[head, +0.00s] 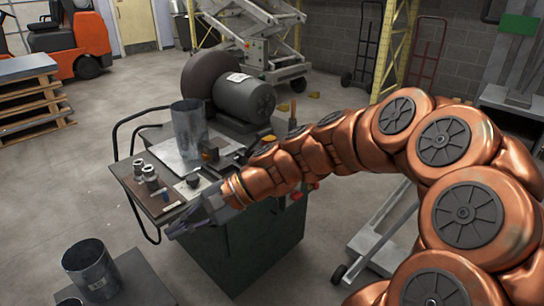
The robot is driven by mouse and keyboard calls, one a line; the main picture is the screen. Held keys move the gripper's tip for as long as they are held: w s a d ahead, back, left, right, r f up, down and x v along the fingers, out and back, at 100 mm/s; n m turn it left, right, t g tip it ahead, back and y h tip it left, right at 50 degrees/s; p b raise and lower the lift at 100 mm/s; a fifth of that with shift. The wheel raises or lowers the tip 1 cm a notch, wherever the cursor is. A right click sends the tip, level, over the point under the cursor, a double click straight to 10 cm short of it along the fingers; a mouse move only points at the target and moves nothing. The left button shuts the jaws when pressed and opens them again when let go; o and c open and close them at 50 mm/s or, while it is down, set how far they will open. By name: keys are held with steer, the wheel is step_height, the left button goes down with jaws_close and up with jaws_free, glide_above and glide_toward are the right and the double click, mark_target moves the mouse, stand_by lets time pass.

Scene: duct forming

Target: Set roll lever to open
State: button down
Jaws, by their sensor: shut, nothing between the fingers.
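My copper-coloured arm reaches in from the right, and my gripper (174,230) is at the front left edge of the green machine cabinet (262,243). The gripper is dark grey, small in view and shut, with nothing seen in it. The roll lever cannot be picked out with certainty. Small dark and orange parts (210,154) sit on the cabinet top behind the gripper, partly hidden by my arm. An upright dark handle (292,112) shows behind my forearm. I cannot tell whether either is the lever or how it is set.
A grey sheet-metal cylinder (189,128) stands on the cabinet top, with a big grey motor (244,97) behind it. Another metal cylinder (91,270) stands on a low table at bottom left. Open floor lies at left.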

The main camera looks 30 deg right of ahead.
steer(key=w+d+f+m+t+y+b, duration=0.1)
steer(key=w+d+m+t+y+b, duration=0.15)
steer(key=w+d+m+t, duration=0.45)
steer(key=m+t+h+b, duration=0.8)
steer(key=m+t+h, duration=0.2)
steer(key=m, duration=0.6)
glide_toward(267, 135)
steer(key=b+x, duration=0.1)
steer(key=x, duration=0.6)
steer(key=shift+b, duration=0.3)
steer(key=shift+w+a+p, duration=0.1)
steer(key=shift+w+p, duration=0.05)
steer(key=shift+p, duration=0.2)
